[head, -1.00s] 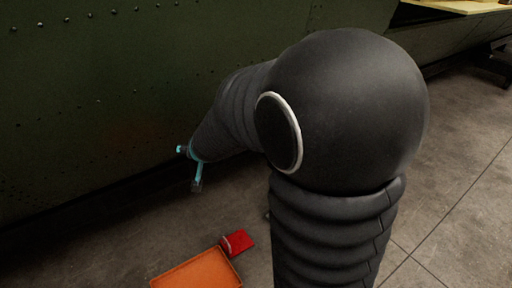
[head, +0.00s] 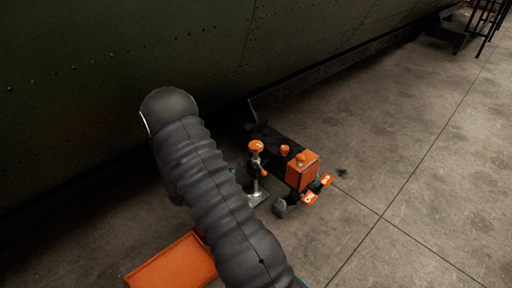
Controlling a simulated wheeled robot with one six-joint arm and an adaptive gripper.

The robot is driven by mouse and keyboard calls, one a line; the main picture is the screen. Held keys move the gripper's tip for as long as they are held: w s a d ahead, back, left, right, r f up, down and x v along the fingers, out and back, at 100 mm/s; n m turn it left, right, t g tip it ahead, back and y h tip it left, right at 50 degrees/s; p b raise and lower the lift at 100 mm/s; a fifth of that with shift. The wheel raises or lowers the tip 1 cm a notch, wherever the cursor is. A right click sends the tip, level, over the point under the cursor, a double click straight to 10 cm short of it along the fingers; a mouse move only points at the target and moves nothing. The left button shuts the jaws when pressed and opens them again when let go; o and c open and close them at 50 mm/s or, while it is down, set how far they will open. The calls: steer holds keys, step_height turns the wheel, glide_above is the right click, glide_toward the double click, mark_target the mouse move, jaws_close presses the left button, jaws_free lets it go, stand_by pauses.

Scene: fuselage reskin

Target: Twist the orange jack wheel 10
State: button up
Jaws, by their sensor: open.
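An orange wheel or knob (head: 257,147) tops a slim upright jack stand with a pale metal foot (head: 258,197), on the floor beside the dark green fuselage. A second, smaller orange knob (head: 285,150) is just right of it. I cannot read a number 10 on either. My arm crosses in front, left of the stand, and hides most of my gripper. Only a small bluish bit, seemingly of my gripper (head: 233,169), shows at the arm's right edge, left of the stand. I see nothing held there.
An orange box (head: 302,171) with small orange tags (head: 310,198) stands right of the jack. An orange tray (head: 172,264) lies at the lower left. The green fuselage skin (head: 200,50) fills the back. Concrete floor to the right is clear; a dark ladder-like frame (head: 486,20) stands far right.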

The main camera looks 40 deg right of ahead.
mark_target(256, 144)
steer(key=shift+g+h, duration=0.6)
steer(key=shift+h, duration=0.1)
steer(key=d, duration=0.9)
steer(key=d+f+b, duration=0.1)
steer(key=d, duration=0.4)
steer(key=shift+w, duration=0.25)
steer(key=c, duration=1.2)
